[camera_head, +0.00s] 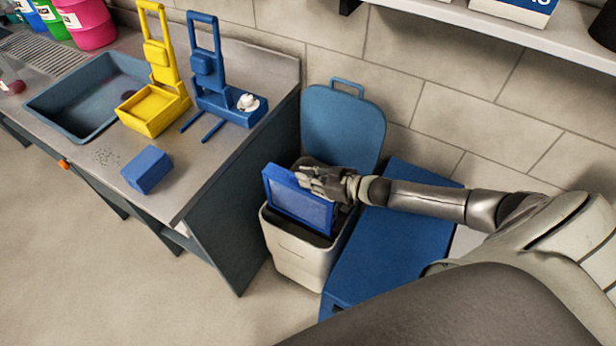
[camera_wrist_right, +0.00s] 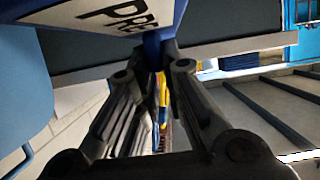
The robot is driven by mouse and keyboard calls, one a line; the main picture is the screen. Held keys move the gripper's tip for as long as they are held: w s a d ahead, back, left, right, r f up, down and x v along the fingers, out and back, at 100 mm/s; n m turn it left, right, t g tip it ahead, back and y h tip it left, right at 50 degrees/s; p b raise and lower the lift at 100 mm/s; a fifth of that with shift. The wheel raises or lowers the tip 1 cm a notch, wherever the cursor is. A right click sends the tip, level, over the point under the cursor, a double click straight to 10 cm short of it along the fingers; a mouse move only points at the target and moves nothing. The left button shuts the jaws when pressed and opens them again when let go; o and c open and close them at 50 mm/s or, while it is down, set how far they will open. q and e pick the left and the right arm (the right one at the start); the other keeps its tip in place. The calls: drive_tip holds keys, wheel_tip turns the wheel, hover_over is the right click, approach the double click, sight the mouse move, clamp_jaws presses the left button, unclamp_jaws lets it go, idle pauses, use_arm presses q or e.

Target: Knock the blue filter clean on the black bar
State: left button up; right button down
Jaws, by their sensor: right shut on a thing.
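The blue filter (camera_head: 300,207) is a flat panel with a raised frame. It is upright and slightly tilted, over and partly inside the mouth of the white bin (camera_head: 292,257). My right gripper (camera_head: 305,174) is shut on its top edge. In the right wrist view the fingers (camera_wrist_right: 153,58) pinch a blue edge, below a white label reading "PRE". I cannot clearly make out the black bar; the bin's mouth is dark and partly hidden by the filter. I cannot tell if the filter touches the bin. My left gripper is not in view.
The bin's blue lid (camera_head: 343,125) stands open behind it. A blue box (camera_head: 400,235) is to its right. The counter (camera_head: 185,185) at left holds a blue block (camera_head: 147,170), a yellow stand (camera_head: 155,105), a blue stand (camera_head: 225,105) and a sink (camera_head: 90,100). A shelf (camera_head: 500,25) hangs above.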

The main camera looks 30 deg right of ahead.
drive_tip(key=shift+r, duration=0.15)
wheel_tip(320, 180, up, 6)
drive_tip(key=p, duration=0.5)
drive_tip(key=shift+p, duration=0.4)
